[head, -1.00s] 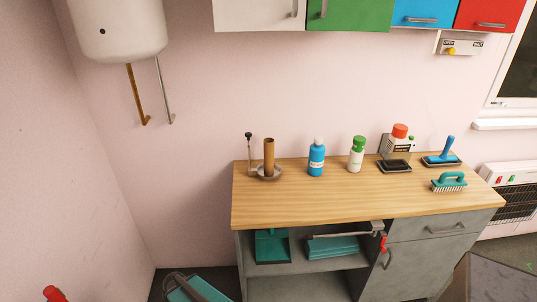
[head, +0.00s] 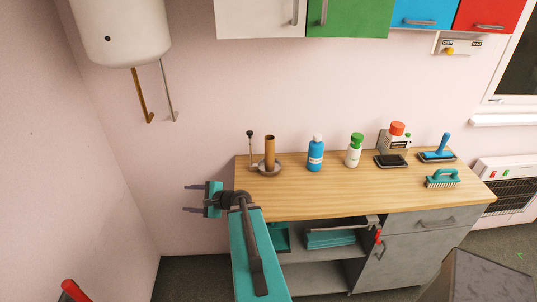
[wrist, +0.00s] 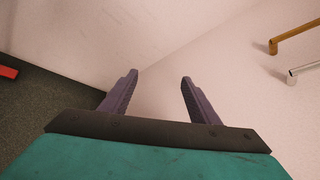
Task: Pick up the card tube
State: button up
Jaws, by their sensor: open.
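The card tube (head: 269,152) is a brown upright cylinder. It stands in or on a small round metal dish (head: 258,170) at the left end of the wooden counter; its lower end is partly hidden by the dish. My gripper (head: 184,198) is left of the counter's left end, its fingers pointing left, away from the tube. It also shows in the wrist view (wrist: 158,78), open with nothing between the fingers. The tube is not in the wrist view.
A thin black-knobbed rod (head: 250,146) stands just left of the tube. A blue bottle (head: 316,155) and a green-capped bottle (head: 354,152) stand to its right. The counter (head: 330,196) is clear in front. Two wall pipes (head: 142,98) hang below the white tank (head: 120,30).

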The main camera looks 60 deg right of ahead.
aim_at(272, 150)
jog(key=s+d+r+m+h, duration=0.1)
jog(key=s+d+m+h, duration=0.1)
jog(key=d, duration=0.4)
jog(key=s+d+r+m+t+h, duration=0.1)
jog(key=s+d+r+m+h, duration=0.1)
jog(key=s+d+m, duration=0.2)
jog(key=s+d+r+m+t+h, duration=0.1)
jog(key=s+d+r+m+h, duration=0.1)
jog(key=d, duration=0.5)
jog(key=shift+s+d+m+h, duration=0.4)
jog(key=shift+s+m, duration=0.25)
jog(key=shift+m, duration=0.25)
jog(key=s+d+r+m+g+h, duration=0.1)
jog(key=s+d+r+m+h, duration=0.1)
jog(key=s+d+m+h, duration=0.4)
jog(key=s+d+m, duration=0.3)
jog(key=s+d, duration=0.3)
jog(key=s, duration=0.1)
jog(key=shift+r+g+h, duration=0.35)
jog(key=shift+g+h, duration=0.05)
jog(key=shift+w+f+b, duration=0.15)
jog(key=shift+b, duration=0.4)
jog(key=w+b, duration=0.1)
jog(key=b, duration=0.4)
jog(key=shift+d+f, duration=0.1)
jog(key=shift+d, duration=0.25)
jog(key=w+d+b, duration=0.1)
jog(key=b, duration=0.7)
jog(key=shift+b, duration=0.3)
